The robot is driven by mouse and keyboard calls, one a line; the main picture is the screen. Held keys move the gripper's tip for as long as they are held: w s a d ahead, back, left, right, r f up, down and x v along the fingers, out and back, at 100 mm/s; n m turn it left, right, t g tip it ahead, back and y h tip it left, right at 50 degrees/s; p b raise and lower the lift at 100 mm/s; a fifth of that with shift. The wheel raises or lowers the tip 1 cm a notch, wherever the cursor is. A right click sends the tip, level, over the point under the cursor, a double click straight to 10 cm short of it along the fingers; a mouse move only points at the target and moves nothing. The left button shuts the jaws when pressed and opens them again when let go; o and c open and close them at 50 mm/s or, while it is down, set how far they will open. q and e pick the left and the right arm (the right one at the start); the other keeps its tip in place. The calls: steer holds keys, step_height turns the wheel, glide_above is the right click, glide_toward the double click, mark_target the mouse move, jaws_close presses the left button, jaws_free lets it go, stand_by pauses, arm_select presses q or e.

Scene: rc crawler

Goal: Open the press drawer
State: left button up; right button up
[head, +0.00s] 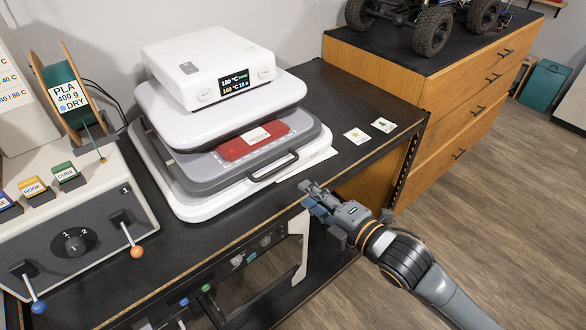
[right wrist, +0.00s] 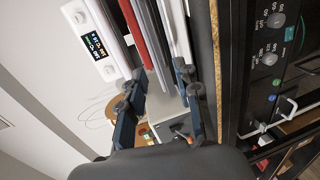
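The white and grey heat press (head: 225,120) stands on the black bench top, its upper plate raised above a grey drawer (head: 200,172). A black bar handle (head: 273,167) is on the drawer's front edge. A folded red cloth (head: 253,140) with a white label lies on the drawer. My right gripper (head: 306,193) is in front of the bench edge, a little right of and below the handle, apart from it. The right wrist view shows its two fingers (right wrist: 160,80) spread with nothing between them, and the press (right wrist: 105,45) beyond. My left gripper is not in view.
A control box with orange (head: 137,251) and blue-knobbed levers and a spool (head: 62,100) stand at left. Two small cards (head: 357,136) lie right of the press. A wooden drawer cabinet (head: 430,100) carries a big-wheeled crawler (head: 430,25).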

steer(key=p, duration=0.1)
glide_toward(272, 170)
steer(key=x, duration=0.5)
steer(key=p+x, duration=0.1)
steer(key=x, duration=0.3)
steer(key=shift+w+f, duration=0.1)
steer(key=shift+f, duration=0.15)
steer(key=shift+w+a+f, duration=0.15)
steer(key=shift+w+a, duration=0.1)
steer(key=shift+w, duration=0.05)
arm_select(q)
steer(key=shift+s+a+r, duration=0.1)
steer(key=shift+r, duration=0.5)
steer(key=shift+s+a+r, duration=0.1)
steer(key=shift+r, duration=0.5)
arm_select(e)
jaws_close()
